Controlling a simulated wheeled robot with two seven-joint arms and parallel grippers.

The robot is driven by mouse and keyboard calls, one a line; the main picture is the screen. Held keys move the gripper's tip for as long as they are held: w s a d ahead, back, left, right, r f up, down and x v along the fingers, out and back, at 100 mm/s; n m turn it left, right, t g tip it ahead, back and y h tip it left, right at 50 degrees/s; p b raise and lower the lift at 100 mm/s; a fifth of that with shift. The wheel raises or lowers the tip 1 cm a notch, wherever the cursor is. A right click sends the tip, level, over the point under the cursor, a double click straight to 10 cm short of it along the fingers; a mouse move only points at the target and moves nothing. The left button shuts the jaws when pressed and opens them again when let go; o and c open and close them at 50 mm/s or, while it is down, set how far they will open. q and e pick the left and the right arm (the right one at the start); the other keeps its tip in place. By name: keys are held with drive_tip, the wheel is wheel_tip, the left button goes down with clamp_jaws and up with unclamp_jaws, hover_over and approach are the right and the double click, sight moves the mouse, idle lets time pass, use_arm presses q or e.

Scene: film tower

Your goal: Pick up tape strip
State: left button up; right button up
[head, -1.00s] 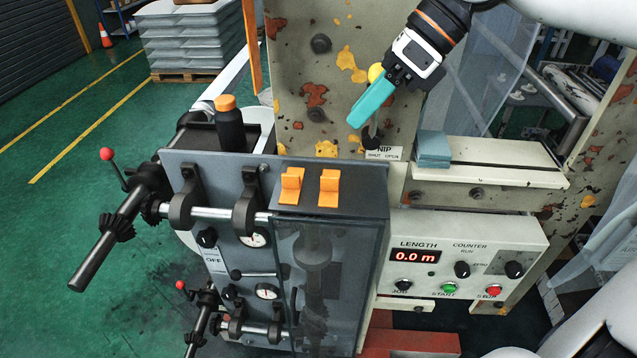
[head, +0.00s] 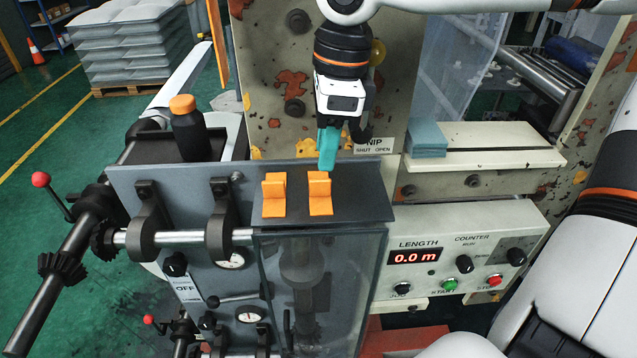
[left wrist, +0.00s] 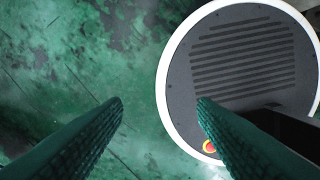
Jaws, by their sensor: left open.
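Two orange pieces with raised tabs, which look like the tape strips, sit side by side on the dark top of the grey cabinet: the left strip (head: 274,195) and the right strip (head: 320,194). My right gripper (head: 328,150) points down just above and behind the right strip. Its teal finger ends near that strip's tab; I cannot tell whether they touch. The spacing of its fingers is hidden from this side. My left gripper (left wrist: 160,105) shows only in the left wrist view, with its two dark green fingers wide apart and nothing between them.
A teal stack of pads (head: 427,139) lies on a cream shelf (head: 500,158) to the right. A dark bottle with an orange cap (head: 190,130) stands at the left. The control panel (head: 460,250) is below the shelf. Green floor lies below my left gripper.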

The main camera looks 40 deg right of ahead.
sight(321, 179)
drive_tip(key=shift+s+f+p, duration=0.1)
drive_tip(key=shift+f+p, duration=0.5)
drive_tip(key=f, duration=0.1)
drive_tip(key=f+p, duration=0.1)
drive_tip(key=f, duration=0.1)
drive_tip(key=shift+w+a+f, duration=0.25)
drive_tip(key=shift+a+f, duration=0.05)
drive_tip(key=shift+f, duration=0.25)
use_arm(q)
drive_tip(key=r, duration=0.1)
drive_tip(key=w+r, duration=0.1)
drive_tip(key=shift+w+r, duration=0.1)
drive_tip(key=shift+r, duration=0.2)
use_arm(e)
drive_tip(key=shift+c, duration=1.1)
clamp_jaws()
